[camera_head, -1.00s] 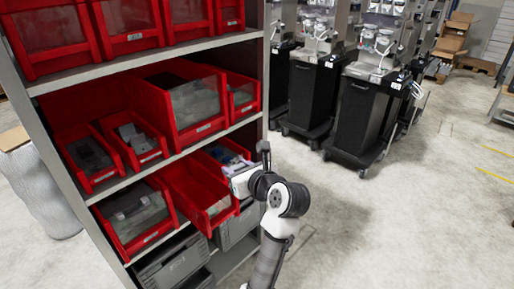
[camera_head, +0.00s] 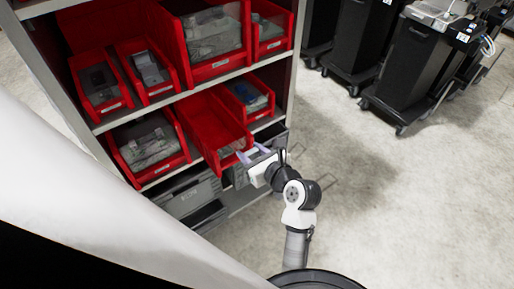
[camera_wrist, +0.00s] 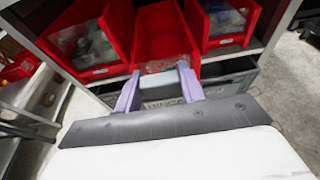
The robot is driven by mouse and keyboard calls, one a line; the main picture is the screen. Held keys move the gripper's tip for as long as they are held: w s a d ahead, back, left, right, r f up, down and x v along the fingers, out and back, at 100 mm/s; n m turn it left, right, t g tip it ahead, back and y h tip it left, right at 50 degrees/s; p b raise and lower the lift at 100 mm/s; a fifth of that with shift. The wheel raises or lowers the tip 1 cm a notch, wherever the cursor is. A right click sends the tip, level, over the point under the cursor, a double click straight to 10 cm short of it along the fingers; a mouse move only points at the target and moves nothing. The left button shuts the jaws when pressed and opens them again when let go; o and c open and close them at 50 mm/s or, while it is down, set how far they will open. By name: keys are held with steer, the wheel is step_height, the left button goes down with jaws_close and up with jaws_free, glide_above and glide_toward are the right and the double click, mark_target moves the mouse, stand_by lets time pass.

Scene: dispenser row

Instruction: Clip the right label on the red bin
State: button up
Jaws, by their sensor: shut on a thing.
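The red bin (camera_head: 213,120) is the empty one in the middle of the lower row. It also shows at top centre in the wrist view (camera_wrist: 162,32). Its front has a pale, clear-looking patch. My gripper (camera_head: 253,154) is just in front of that bin, at its lower right front corner. In the wrist view its two lilac fingers (camera_wrist: 159,80) stand apart, with a pale grey strip (camera_wrist: 162,87) between them, seemingly the label. Its face and writing are not readable. I cannot tell whether it touches the bin.
Filled red bins stand left (camera_head: 148,147) and right (camera_head: 247,96) of the empty one. Grey crates (camera_head: 188,195) sit below. More red bins are on the shelf above. Black wheeled carts (camera_head: 423,62) stand at the back right; the floor right of the rack is clear.

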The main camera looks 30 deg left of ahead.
steer(key=w+a+b, duration=0.1)
steer(key=a, duration=0.2)
steer(key=w+a+b, duration=0.2)
steer(key=a, duration=0.2)
steer(key=w+a+b, duration=0.1)
steer(key=a+b, duration=0.1)
steer(key=a, duration=0.1)
steer(key=shift+w+a+f, duration=0.2)
steer(key=shift+a+f, duration=0.05)
steer(key=shift+a, duration=0.1)
step_height(320, 180, down, 2)
steer(key=b, duration=0.3)
steer(key=shift+f, duration=0.25)
steer(key=shift+d+f, duration=0.1)
steer(key=shift+f, duration=0.4)
steer(key=shift+f, duration=0.1)
steer(key=o, duration=1)
steer(key=shift+o, duration=0.2)
